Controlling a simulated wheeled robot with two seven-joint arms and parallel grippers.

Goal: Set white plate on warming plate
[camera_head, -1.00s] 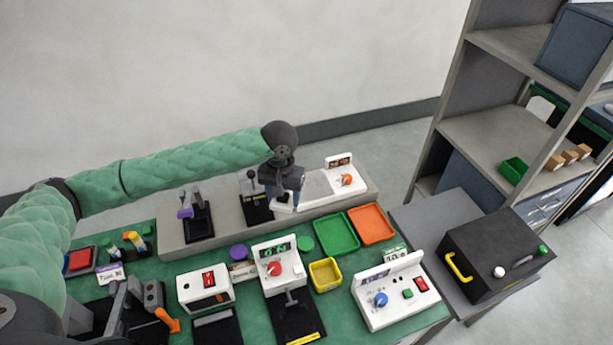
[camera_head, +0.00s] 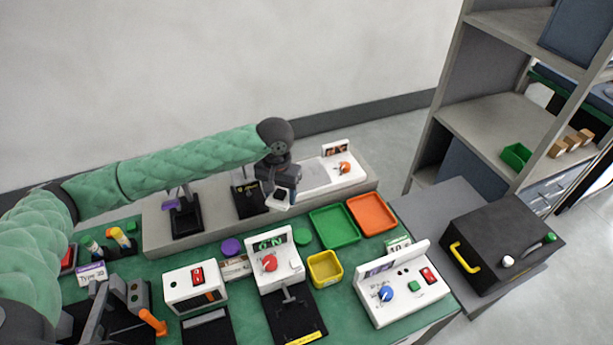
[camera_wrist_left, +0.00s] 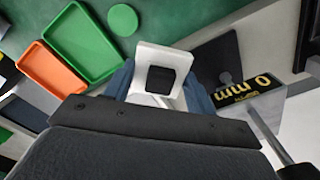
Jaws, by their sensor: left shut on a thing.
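My left gripper (camera_head: 281,193) is shut on the white plate (camera_head: 283,203), a small white piece with a dark square on it. The plate also shows between the blue-grey fingers in the left wrist view (camera_wrist_left: 184,59). The plate is held above the bench, tilted in the head view. The white unit with an orange knob and small display, which looks like the warming plate (camera_head: 318,175), sits on the raised grey shelf just right of and behind the gripper. The gripper and wrist cover its left end. My right gripper is not in view.
Black stands (camera_head: 186,219) sit on the shelf to the left. A green tray (camera_head: 334,226), an orange tray (camera_head: 371,215) and a yellow bin (camera_head: 324,269) lie in front on the green mat. White knobbed units stand nearer. A black box (camera_head: 502,247) is at the right.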

